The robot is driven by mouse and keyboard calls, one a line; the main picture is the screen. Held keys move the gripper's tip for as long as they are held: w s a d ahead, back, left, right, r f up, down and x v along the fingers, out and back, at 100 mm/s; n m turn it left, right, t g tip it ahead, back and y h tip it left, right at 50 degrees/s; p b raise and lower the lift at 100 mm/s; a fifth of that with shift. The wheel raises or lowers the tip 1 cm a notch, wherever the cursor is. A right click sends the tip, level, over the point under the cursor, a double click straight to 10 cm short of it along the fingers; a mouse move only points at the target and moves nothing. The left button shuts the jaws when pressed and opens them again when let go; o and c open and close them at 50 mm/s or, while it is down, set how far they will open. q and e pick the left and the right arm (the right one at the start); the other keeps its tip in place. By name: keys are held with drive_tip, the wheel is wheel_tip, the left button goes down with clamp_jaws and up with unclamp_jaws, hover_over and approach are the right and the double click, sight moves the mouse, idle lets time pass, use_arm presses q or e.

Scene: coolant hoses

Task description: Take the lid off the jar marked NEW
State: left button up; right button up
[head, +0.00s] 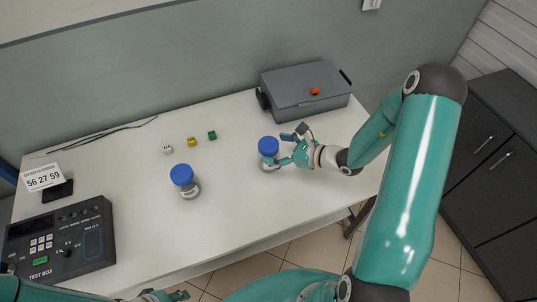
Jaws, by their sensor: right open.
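Two jars with blue lids stand upright on the white table. The left jar (190,191) has its lid (181,175) on and a pale label too small to read. The right jar (266,165) also has its blue lid (268,146) on; its label cannot be read, so I cannot tell which jar is marked NEW. My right gripper (283,150) is open at the right side of the right jar, with its fingers pointing at it. I cannot tell whether they touch. My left gripper (165,296) shows only partly at the bottom edge, below the table's front edge.
A grey case (306,94) with a red item (315,91) on top stands at the back right. A black test box (60,242) and a number card (43,177) are at left.

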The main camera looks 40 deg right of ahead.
sight(262, 145)
drive_tip(key=shift+p+x, duration=0.35)
drive_tip(key=shift+x, duration=0.5)
drive_tip(key=p+x, duration=0.1)
drive_tip(key=x, duration=0.3)
drive_tip(key=c, duration=1.4)
drive_tip(key=shift+r, duration=0.1)
wheel_tip(262, 145, up, 20)
drive_tip(key=shift+f, duration=0.1)
